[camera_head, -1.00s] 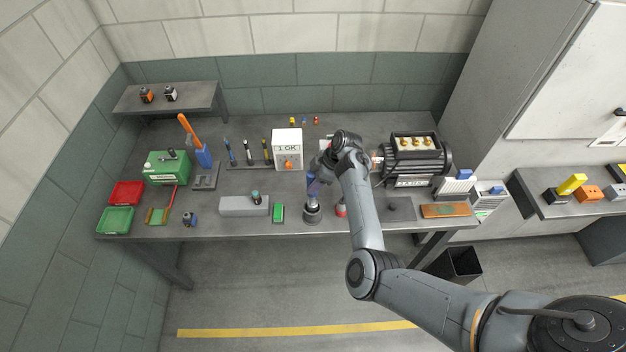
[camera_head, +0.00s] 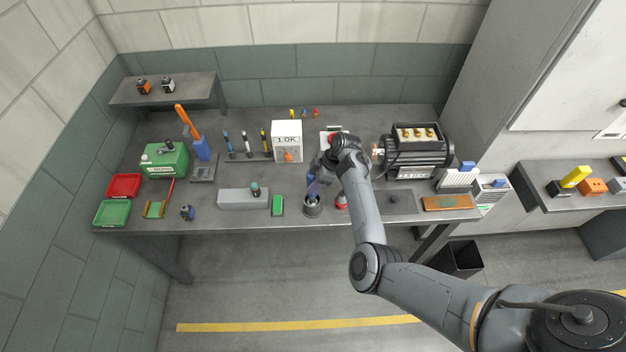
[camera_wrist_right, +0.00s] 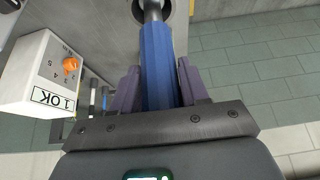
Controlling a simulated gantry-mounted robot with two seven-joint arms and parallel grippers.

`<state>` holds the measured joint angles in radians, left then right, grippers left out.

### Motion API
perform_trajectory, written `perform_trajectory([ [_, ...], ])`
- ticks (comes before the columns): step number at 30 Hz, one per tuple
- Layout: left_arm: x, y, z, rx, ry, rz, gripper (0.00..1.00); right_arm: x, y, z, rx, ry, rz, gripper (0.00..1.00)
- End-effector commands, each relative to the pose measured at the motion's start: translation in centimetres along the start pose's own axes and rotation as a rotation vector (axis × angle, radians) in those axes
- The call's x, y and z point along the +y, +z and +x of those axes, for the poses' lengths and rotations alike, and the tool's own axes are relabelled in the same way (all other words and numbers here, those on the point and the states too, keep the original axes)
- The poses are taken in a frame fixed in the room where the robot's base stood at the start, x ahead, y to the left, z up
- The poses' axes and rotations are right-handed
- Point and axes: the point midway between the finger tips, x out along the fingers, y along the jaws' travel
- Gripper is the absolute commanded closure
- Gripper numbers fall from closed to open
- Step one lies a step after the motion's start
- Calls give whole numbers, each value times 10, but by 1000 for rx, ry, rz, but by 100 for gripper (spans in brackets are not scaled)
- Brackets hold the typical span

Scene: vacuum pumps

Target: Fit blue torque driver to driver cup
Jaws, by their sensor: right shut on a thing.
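My right gripper (camera_head: 318,178) is shut on the blue torque driver (camera_head: 310,185), above the front of the bench. In the right wrist view the driver's blue handle (camera_wrist_right: 157,60) lies between the purple-grey fingers (camera_wrist_right: 158,88), its thinner shaft pointing away. The grey driver cup (camera_head: 312,208) stands directly below the driver near the bench's front edge. It also shows at the top of the wrist view (camera_wrist_right: 179,12), with the shaft end at its opening. I cannot tell how deep the tip is. My left gripper is not in view.
A red-based item (camera_head: 341,201) stands close right of the cup, and a green block (camera_head: 277,206) to its left. The white box marked "1 OK" (camera_head: 287,140) is behind. A pump (camera_head: 415,155) stands at the back right. Bare bench (camera_head: 235,178) shows at left.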

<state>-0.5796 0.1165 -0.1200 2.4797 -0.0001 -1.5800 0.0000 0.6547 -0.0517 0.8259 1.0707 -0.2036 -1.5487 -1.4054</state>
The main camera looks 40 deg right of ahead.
Motion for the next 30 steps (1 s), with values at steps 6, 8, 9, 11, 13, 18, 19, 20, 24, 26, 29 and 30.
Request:
perform_trajectory([
  [6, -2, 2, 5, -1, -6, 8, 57, 1, 4, 7, 0, 3, -2, 100],
  [8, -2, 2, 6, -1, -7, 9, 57, 1, 5, 9, 0, 3, -2, 100],
  [9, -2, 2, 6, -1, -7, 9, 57, 1, 6, 10, 0, 3, -2, 100],
  [11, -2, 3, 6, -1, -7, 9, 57, 1, 6, 11, 0, 3, -2, 100],
  [13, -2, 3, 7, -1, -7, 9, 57, 1, 7, 12, 0, 3, -2, 100],
  [18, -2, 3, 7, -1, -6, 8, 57, 1, 8, 13, 0, 3, -1, 100],
  [19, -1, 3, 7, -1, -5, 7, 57, 1, 8, 14, 0, 3, -1, 100],
  [20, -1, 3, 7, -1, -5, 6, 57, 1, 8, 14, 0, 3, -1, 100],
  [24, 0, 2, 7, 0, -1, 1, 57, 1, 8, 14, 0, 3, -1, 100],
  [26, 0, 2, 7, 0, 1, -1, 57, 1, 8, 14, 0, 3, -1, 100],
  [29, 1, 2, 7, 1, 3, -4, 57, 1, 8, 14, 0, 3, -1, 100],
  [30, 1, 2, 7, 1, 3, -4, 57, 1, 8, 14, 0, 3, -1, 100],
])
